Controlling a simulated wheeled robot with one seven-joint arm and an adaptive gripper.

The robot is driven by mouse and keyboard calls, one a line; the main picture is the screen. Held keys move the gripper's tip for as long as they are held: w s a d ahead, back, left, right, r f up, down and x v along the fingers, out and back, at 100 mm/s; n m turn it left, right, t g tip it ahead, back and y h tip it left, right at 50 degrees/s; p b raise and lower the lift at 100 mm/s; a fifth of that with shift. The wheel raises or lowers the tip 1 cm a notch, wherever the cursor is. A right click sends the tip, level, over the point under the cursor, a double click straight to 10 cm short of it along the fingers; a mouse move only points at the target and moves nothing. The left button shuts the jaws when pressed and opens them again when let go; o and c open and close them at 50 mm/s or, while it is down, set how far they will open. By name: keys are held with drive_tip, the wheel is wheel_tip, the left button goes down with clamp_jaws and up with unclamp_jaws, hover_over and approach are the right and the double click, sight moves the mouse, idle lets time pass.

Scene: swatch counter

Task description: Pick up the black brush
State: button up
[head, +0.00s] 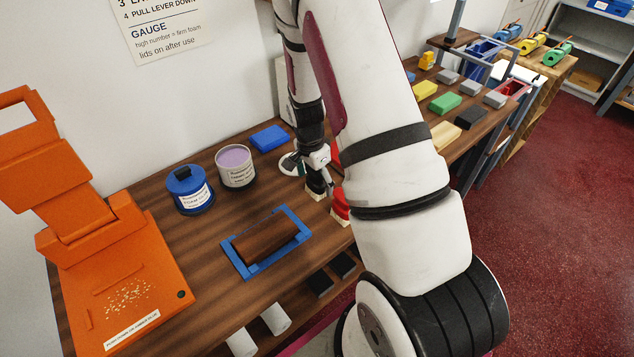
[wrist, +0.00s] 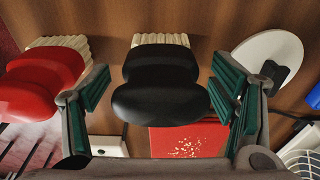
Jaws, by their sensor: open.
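The black brush (wrist: 160,80) lies on the wooden counter in the middle of the wrist view, its black rounded body toward me and its pale bristles away. My gripper (wrist: 162,92) is open, with one green-padded finger on each side of the brush. Gaps show between the pads and the brush. In the head view my gripper (head: 318,168) is low over the counter, and the black brush (head: 314,184) shows partly below it. My arm hides much of this area.
A red brush (wrist: 40,80) lies close left of my gripper. A white disc with a black part (wrist: 268,58) is close on the right. A red panel with pale crumbs (wrist: 185,140) shows below. In the head view, a blue frame with a brown block (head: 268,240) lies nearer the front.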

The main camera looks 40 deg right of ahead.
drive_tip(key=shift+f, duration=0.5)
drive_tip(key=c, duration=1.3)
drive_tip(key=shift+o, duration=0.2)
wheel_tip(320, 180, up, 10)
drive_tip(key=shift+r+b, duration=0.1)
drive_tip(key=shift+b, duration=0.45)
drive_tip(key=o, duration=0.4)
drive_tip(key=shift+c, duration=1.4)
